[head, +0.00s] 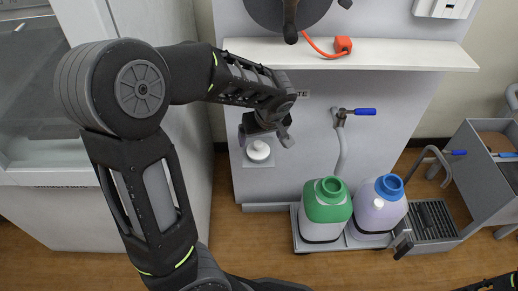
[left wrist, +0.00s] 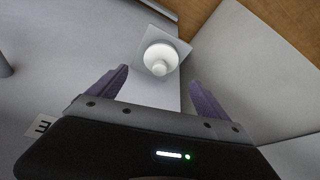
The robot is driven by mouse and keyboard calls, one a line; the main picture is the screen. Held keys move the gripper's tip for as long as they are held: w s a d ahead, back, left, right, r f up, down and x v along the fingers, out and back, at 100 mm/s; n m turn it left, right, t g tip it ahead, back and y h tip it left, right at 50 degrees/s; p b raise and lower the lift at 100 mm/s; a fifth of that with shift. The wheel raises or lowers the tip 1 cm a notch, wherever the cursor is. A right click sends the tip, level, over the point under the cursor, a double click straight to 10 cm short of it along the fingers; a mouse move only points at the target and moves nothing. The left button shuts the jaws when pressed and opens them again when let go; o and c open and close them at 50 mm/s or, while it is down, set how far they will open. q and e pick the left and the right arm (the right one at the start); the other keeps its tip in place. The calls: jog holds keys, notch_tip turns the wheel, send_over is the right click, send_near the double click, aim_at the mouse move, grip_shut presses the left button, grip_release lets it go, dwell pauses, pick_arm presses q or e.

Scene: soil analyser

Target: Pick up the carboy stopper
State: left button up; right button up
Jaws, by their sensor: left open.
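The carboy stopper (head: 258,150) is a white round piece with a small knob. It sits on a small square grey ledge (head: 262,163) low on the front of the grey cabinet. In the left wrist view the stopper (left wrist: 161,58) is ahead, between the lines of the two fingers, on its ledge (left wrist: 181,46). My left gripper (head: 265,138) is open and empty, just above the stopper in the head view. Its dark fingers (left wrist: 160,85) are apart in the wrist view and do not visibly touch the stopper. My right gripper does not show clearly.
A green-capped carboy (head: 326,208) and a blue-capped carboy (head: 378,210) stand on a low tray (head: 298,236) to the right. A blue-handled tap (head: 355,112) with a hose is above them. A white shelf (head: 400,54) holds an orange item (head: 343,45).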

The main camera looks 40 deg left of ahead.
aim_at(259, 144)
pick_arm(q)
jog(key=shift+b+x, duration=0.45)
jog(key=shift+x, duration=0.85)
jog(key=b+x, duration=0.2)
jog(key=x, duration=0.3)
jog(key=shift+f, duration=0.15)
grip_shut()
dwell(0.6)
